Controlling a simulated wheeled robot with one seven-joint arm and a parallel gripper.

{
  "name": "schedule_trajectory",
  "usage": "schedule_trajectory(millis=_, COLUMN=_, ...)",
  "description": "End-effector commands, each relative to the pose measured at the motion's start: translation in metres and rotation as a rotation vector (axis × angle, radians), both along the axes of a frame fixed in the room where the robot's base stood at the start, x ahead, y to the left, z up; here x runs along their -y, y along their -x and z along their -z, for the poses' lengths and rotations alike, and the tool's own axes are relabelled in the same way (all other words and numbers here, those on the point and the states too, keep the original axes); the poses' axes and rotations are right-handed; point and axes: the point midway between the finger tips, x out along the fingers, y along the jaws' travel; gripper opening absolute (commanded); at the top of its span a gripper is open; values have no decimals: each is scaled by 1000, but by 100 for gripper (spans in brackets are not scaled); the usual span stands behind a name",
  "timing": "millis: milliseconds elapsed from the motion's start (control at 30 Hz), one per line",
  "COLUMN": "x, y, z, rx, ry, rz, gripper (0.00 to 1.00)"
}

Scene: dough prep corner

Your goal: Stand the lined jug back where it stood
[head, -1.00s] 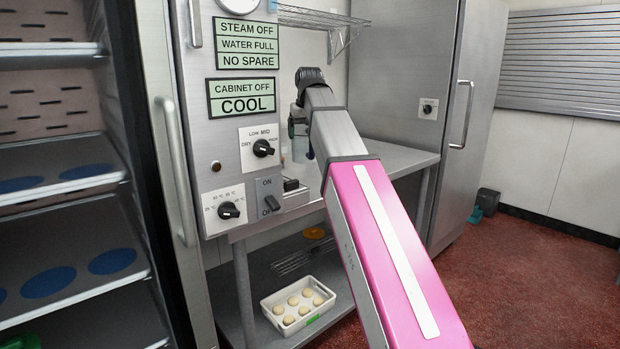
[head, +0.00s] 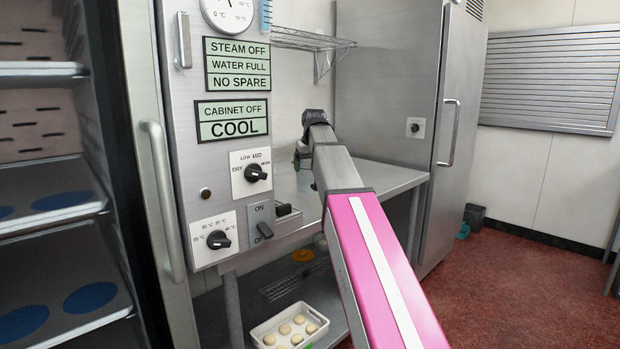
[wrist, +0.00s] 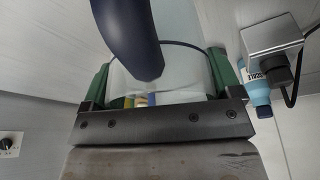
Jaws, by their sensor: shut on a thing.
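The lined jug (wrist: 190,82) shows in the wrist view as a pale, see-through vessel with a dark rim and small yellow and blue marks low on its side. A dark blue curved part (wrist: 128,40), seemingly its handle, crosses in front of it. My gripper (wrist: 165,82) has its green fingers on both sides of the jug, shut on it. In the head view my gripper (head: 303,157) is over the back of the steel worktop (head: 375,178), mostly hidden by my arm. The jug cannot be made out there, nor whether its base touches the worktop.
A blue bottle (wrist: 257,92) and a metal box (wrist: 271,38) with a black cable are close right of the jug in the wrist view. The control panel (head: 232,165) stands left of my arm. The worktop's right part is clear. A dough tray (head: 258,335) sits below.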

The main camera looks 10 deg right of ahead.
Motion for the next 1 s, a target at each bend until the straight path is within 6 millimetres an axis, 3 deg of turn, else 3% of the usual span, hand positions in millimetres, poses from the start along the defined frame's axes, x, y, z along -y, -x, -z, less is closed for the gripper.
schedule_trajectory(millis=267, x=6, y=-4, z=12, rx=0, ry=-1, rz=-1, gripper=46)
schedule_trajectory(millis=500, x=5, y=-4, z=42, rx=0, ry=0, rz=-1, gripper=46)
schedule_trajectory(millis=900, x=5, y=-4, z=47, rx=1, ry=0, rz=-1, gripper=46)
schedule_trajectory(millis=933, x=5, y=-4, z=47, rx=0, ry=0, rz=-1, gripper=88)
schedule_trajectory(millis=967, x=5, y=-4, z=47, rx=0, ry=0, rz=-1, gripper=97)
schedule_trajectory(millis=1000, x=5, y=-4, z=47, rx=0, ry=0, rz=-1, gripper=100)
